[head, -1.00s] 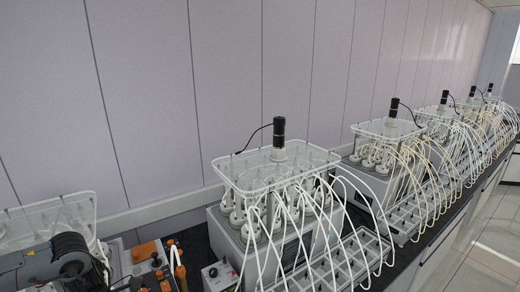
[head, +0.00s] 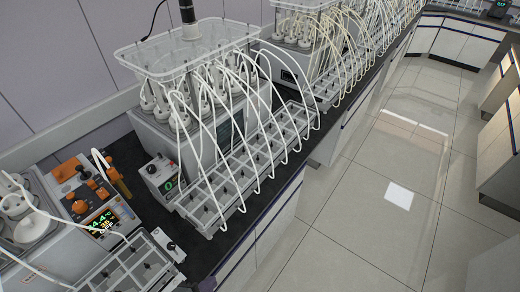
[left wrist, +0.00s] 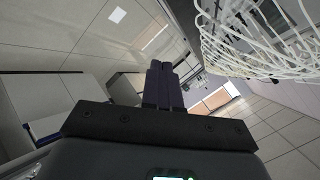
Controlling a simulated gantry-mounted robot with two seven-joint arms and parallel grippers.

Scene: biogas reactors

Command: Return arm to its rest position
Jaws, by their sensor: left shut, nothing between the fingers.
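My left gripper (left wrist: 160,84) shows in the left wrist view, with its two dark fingers together and nothing between them. The fingers extend from a wide black mount at the bottom of that view. They appear to be in free space, with floor and cabinets behind them and white tubing at the upper right. My right gripper is in neither view.
A reactor unit (head: 186,128) with a clear lid and white tubes stands on the dark bench (head: 232,240). A grey rack (head: 215,212) lies before it. An orange-topped device (head: 88,190) is at the left. The tiled floor (head: 385,205) at the right is clear.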

